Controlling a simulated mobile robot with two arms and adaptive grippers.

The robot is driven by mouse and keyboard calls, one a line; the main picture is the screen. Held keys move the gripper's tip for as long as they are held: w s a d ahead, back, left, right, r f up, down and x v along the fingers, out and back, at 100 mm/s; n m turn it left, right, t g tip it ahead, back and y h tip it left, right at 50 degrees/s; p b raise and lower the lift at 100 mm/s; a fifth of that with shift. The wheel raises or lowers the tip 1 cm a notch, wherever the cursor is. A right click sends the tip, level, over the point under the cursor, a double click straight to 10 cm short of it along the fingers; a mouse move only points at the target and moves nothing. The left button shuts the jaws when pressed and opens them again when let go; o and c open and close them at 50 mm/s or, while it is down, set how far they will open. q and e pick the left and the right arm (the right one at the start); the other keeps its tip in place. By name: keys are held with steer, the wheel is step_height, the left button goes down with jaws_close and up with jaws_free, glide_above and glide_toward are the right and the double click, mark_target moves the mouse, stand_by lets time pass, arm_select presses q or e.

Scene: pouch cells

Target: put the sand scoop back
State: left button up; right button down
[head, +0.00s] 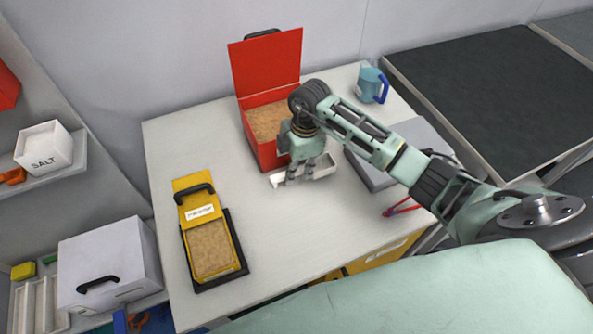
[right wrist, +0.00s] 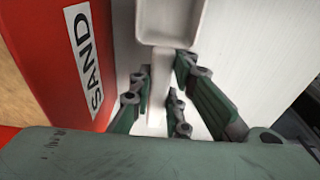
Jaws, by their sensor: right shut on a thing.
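The white sand scoop (head: 322,168) is in my right gripper (head: 298,178), just in front of the red sand box (head: 267,150). In the right wrist view the scoop's tray (right wrist: 172,25) points to the top and its narrow handle (right wrist: 157,110) lies between the fingers of my right gripper (right wrist: 160,92). The fingers are shut on the handle. The red box, labelled SAND, stands beside the scoop in that view (right wrist: 45,45). Its lid (head: 266,62) is up and brown sand (head: 267,120) shows inside. The scoop is low over the table; I cannot tell whether it touches. My left gripper is not in view.
A yellow open box (head: 212,248) of brown grains stands at the table's front left. A grey case (head: 375,178) lies partly under my right arm. A blue jug (head: 371,85) and red-handled tool (head: 402,207) are at right. The white table (head: 165,140) is clear at left.

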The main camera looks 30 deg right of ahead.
mark_target(302, 167)
step_height(302, 167, down, 2)
steer(key=c, duration=1.7)
jaws_free()
steer(key=shift+o, duration=0.2)
steer(key=shift+r, duration=0.1)
steer(key=r, duration=0.4)
steer(key=d+r+b, duration=0.1)
steer(key=r, duration=0.6)
steer(key=shift+d+r, duration=0.3)
steer(key=shift+r, duration=0.1)
